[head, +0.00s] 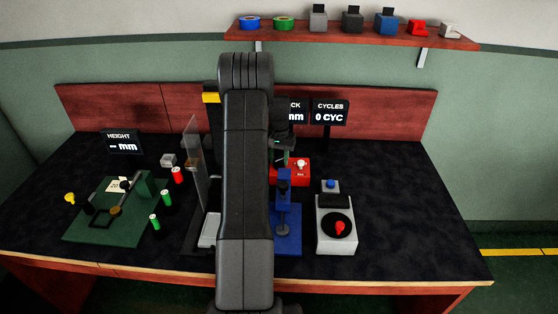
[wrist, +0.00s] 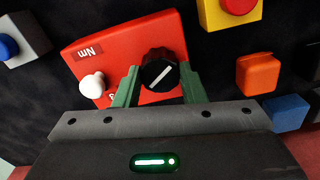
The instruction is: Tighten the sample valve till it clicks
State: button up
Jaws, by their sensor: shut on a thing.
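The red box (wrist: 110,55), labelled "Nm", carries a black round knob (wrist: 160,68) with a white pointer line and a white knob (wrist: 92,85). I take the black knob for the sample valve; no label on it confirms this. In the wrist view the pointer line runs slanted, up to the right. My gripper (wrist: 160,82) has its green fingers on either side of the black knob, shut on it. In the head view the red box (head: 300,178) sits behind the blue stand, and my arm hides the left part of it.
In the wrist view an orange block (wrist: 257,75) lies right of the red box. The "CYCLES" display (head: 330,112) reads 0 CYC. The right side of the table is clear.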

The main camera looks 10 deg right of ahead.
aim_at(279, 160)
jog(key=shift+m, duration=0.4)
jog(key=o, duration=1)
notch_tip(279, 160, up, 14)
jog(key=b, duration=0.1)
jog(key=shift+f, duration=0.1)
